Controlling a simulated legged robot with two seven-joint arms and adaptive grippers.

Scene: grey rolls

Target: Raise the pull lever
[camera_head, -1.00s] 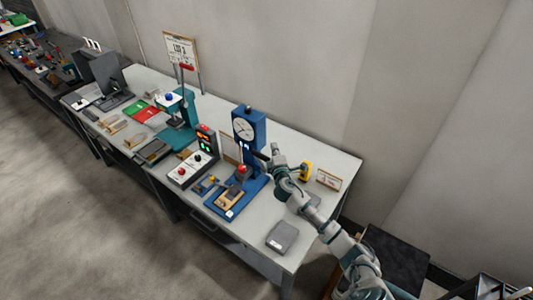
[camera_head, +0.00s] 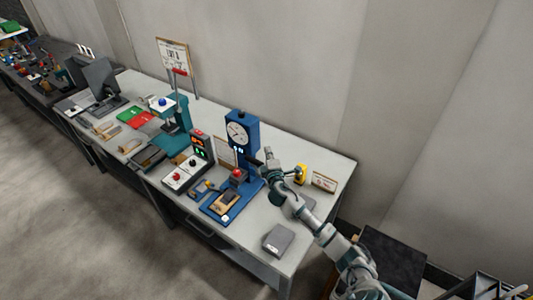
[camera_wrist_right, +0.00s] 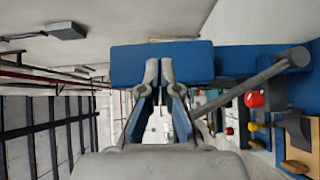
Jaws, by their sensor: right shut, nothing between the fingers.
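The blue press (camera_head: 241,133) with a round white dial stands on the grey-white bench. In the right wrist view, its blue body (camera_wrist_right: 240,62) crosses behind my fingers. A grey lever rod (camera_wrist_right: 250,83) slants from a round pivot on the body down-left toward my gripper. The rod's far end is hidden behind the finger, so contact cannot be told. My right gripper (camera_head: 267,153) is shut and empty, just right of the press column; it also fills the middle of the right wrist view (camera_wrist_right: 160,68). My left gripper is out of view.
A red ball knob (camera_head: 238,174) stands over the press base. A control box (camera_head: 187,172) with buttons and a teal machine (camera_head: 177,140) stand left. A yellow device (camera_head: 301,173), small sign (camera_head: 323,182) and grey box (camera_head: 279,240) lie right. The wall is close behind.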

